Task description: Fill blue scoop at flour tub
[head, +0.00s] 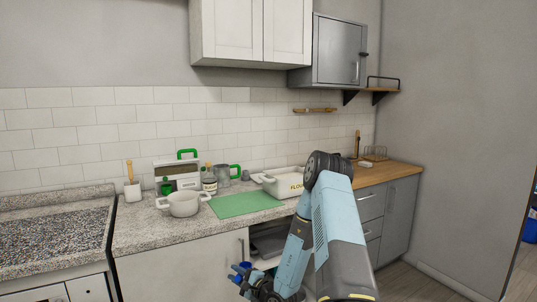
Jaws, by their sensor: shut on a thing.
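The flour tub (274,187) is a white, low tub on the counter with "FLO…" lettering on its front. My arm covers its right part, and what is inside is too small to tell. My gripper (246,280) is low in front of the counter's lower cabinets, below and to the left of the tub. It is shut on the blue scoop (240,268), a small blue shape at the gripper's end. The scoop is well apart from the tub. Its bowl, tilt and contents cannot be made out.
A green mat (246,204) lies left of the tub. A pale two-handled pot (184,204), bottles (209,182), a metal jug with a green handle (223,175) and a utensil crock (132,191) stand further left. An open shelf space (268,243) shows under the counter.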

